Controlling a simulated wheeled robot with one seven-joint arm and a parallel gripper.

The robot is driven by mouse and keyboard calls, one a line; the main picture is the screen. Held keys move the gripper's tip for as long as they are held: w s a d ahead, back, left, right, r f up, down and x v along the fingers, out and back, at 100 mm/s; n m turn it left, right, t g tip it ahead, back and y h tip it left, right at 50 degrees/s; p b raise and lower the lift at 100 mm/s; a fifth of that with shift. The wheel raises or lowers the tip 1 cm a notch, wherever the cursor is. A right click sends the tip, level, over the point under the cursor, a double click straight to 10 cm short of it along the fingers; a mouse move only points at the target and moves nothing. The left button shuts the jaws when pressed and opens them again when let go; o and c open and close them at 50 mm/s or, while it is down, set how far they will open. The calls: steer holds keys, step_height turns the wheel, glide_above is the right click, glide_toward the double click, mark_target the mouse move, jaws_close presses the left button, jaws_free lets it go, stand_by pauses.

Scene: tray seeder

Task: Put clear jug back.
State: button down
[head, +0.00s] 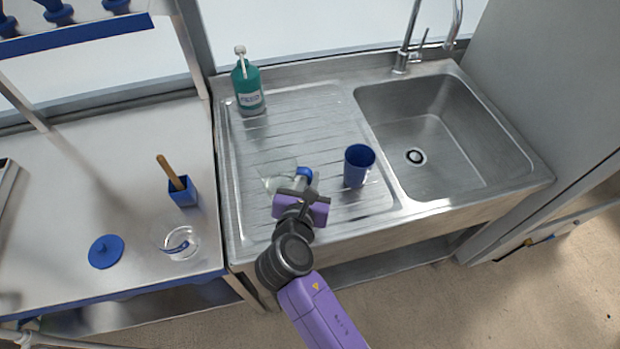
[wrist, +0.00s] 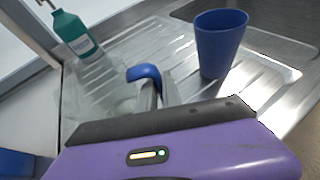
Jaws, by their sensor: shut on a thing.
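The clear jug (head: 277,180) is see-through and hard to make out, with a blue handle (head: 305,174). It is at the steel draining board, left of the blue cup. My gripper (head: 300,186) is shut on the handle. In the wrist view the jug (wrist: 120,104) shows faintly left of my gripper (wrist: 158,92), its blue handle curving at the fingertips. I cannot tell whether the jug rests on the board or hangs just above it.
A blue cup (head: 358,166) stands right of my gripper. A green pump bottle (head: 247,86) stands at the back left. The sink basin (head: 430,140) is empty. The left bench holds a clear container (head: 181,241), a blue holder (head: 183,192) and a blue lid (head: 106,251).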

steer(key=c, duration=1.5)
jaws_free()
steer(key=shift+f, duration=0.1)
steer(key=shift+s, duration=0.1)
steer(key=v, duration=1.2)
